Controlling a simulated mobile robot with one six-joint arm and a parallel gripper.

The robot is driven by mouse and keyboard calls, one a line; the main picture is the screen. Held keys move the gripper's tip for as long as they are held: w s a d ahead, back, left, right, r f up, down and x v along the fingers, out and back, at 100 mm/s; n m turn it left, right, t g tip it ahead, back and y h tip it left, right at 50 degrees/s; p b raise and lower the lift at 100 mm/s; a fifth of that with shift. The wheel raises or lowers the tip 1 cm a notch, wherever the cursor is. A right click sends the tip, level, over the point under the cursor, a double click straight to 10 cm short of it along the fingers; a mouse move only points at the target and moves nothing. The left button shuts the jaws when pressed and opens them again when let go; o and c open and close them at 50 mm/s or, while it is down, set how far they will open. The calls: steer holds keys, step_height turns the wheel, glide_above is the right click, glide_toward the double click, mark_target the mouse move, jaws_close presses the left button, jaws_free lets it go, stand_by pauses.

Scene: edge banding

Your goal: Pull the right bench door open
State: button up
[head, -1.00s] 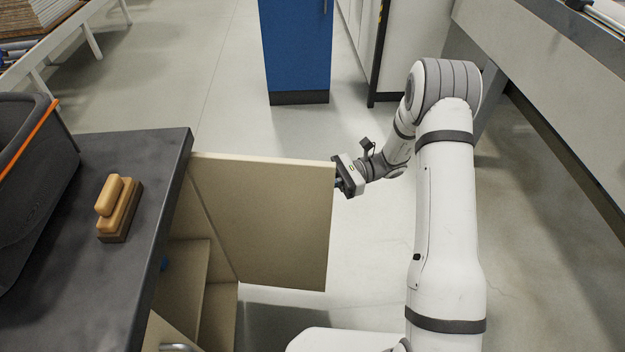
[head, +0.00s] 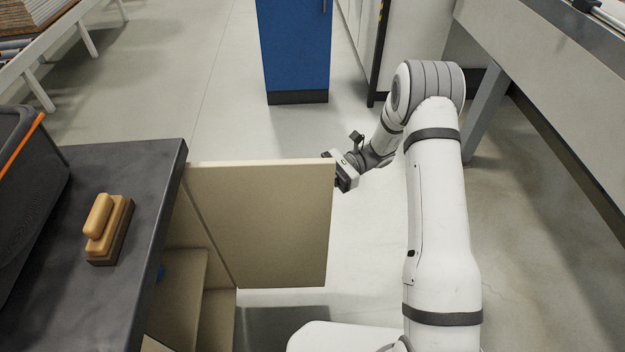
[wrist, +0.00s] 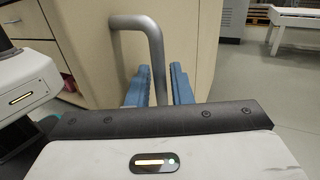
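The bench door (head: 262,225) is a beige panel standing wide open from the dark-topped bench (head: 100,290), with part of the interior showing beside it. Its grey bar handle (wrist: 154,50) shows in the wrist view on the door's beige face (wrist: 195,35). My gripper (wrist: 160,85) has its two blue fingers on either side of the bar, close against it, and looks shut on it. In the head view my gripper (head: 338,171) is at the door's free edge; its fingertips and the handle are hidden behind the door.
A blue cabinet (head: 293,50) stands beyond the door. The floor (head: 225,110) between them is clear.

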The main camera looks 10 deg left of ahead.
steer(key=shift+o, duration=0.9)
steer(key=shift+d, duration=0.1)
steer(key=p+v, duration=0.1)
steer(key=v, duration=0.7)
steer(key=s+d+r+n+t+h+p, duration=0.3)
steer(key=s+d+r+t+h+p, duration=0.1)
steer(key=r, duration=0.8)
steer(key=s+d+r+n+t+h+p, duration=0.4)
steer(key=s+d+r+h+p, duration=0.1)
steer(key=s+r+p, duration=0.4)
steer(key=s+d+r+n+t+h+p, duration=0.3)
steer(key=s+d+r+t+h+p, duration=0.2)
steer(key=r, duration=1.2)
steer(key=s+p, duration=0.2)
steer(key=s, duration=0.2)
steer(key=shift+s+d+n+h, duration=0.3)
steer(key=shift+d+n, duration=0.05)
steer(key=shift+n, duration=0.05)
